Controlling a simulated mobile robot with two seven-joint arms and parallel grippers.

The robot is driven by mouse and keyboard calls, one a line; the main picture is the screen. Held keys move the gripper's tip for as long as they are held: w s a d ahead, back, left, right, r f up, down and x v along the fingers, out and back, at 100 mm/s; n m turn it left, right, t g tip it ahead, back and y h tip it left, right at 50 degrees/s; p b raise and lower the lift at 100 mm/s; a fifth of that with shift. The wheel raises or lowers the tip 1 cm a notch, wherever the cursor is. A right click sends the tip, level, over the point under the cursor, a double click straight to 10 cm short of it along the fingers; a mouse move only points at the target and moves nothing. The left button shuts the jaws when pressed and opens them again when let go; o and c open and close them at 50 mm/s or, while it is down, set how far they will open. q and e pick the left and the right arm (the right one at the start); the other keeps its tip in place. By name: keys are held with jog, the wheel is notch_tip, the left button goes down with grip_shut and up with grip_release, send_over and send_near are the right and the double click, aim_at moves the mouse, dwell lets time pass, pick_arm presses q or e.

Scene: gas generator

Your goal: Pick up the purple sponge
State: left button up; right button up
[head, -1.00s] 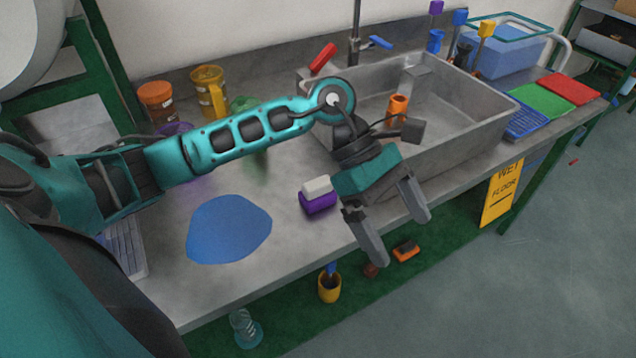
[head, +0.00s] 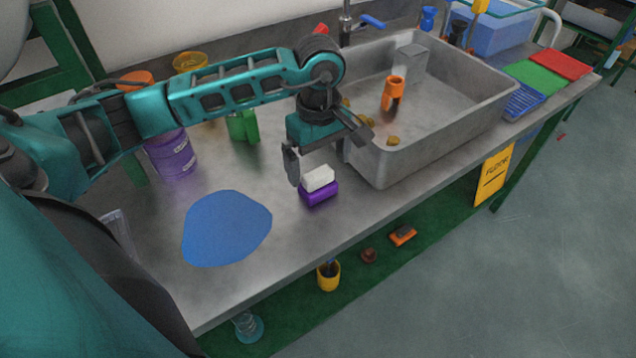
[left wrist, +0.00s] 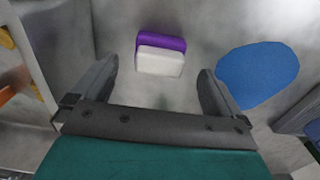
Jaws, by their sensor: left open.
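In the left wrist view the purple sponge (left wrist: 160,44) shows behind the white block (left wrist: 160,62), ahead of and between my fingers. My left gripper (head: 325,160) is open and empty, above the counter close to the sponge and the sink's left corner. The left wrist view also shows the left gripper (left wrist: 158,82) with its fingers wide apart. My right gripper is not in view.
The sink (head: 450,105) holds an orange item (head: 393,92) and its wall rises close to the gripper. A flat blue patch (head: 227,230) lies left of the sponge. A purple container (head: 172,155) and a green item (head: 243,125) stand farther back. The counter's front edge is near.

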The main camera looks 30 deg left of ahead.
aim_at(318, 172)
pick_arm(q)
jog(key=shift+f, duration=2.75)
jog(key=shift+c, duration=0.5)
jog(key=shift+a, duration=0.1)
jog(key=c, duration=1)
jog(key=shift+o, duration=0.2)
jog(key=shift+r, duration=0.15)
notch_tip(318, 172, up, 20)
jog(key=p, duration=0.1)
